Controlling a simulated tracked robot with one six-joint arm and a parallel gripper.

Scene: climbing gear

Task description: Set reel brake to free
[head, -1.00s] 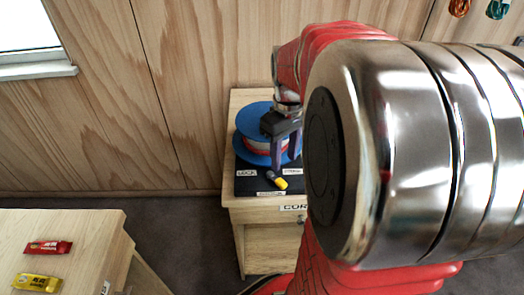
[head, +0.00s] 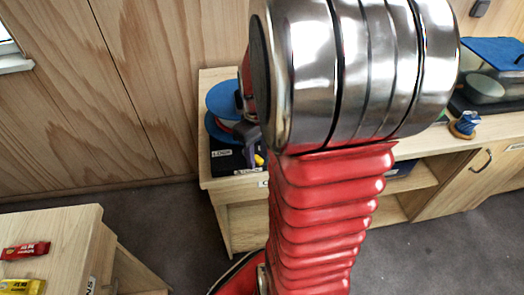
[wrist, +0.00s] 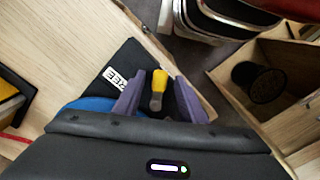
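The reel (head: 222,104) has blue flanges and stands on a black base (head: 226,163) on a wooden cabinet. In the wrist view the yellow grip (wrist: 159,80) lies between my gripper's two purple fingers (wrist: 157,77), with a gap on each side. A white FREE label (wrist: 114,78) is left of the lever there. A LOCK label (head: 221,153) shows on the base in the head view. My gripper (head: 252,150) is open around the lever; contact is not visible.
A bench at the front left holds a red packet (head: 25,250) and a yellow packet (head: 22,287). A long counter (head: 440,138) runs right of the cabinet, with a blue spool (head: 464,125) on it. Dark floor lies between.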

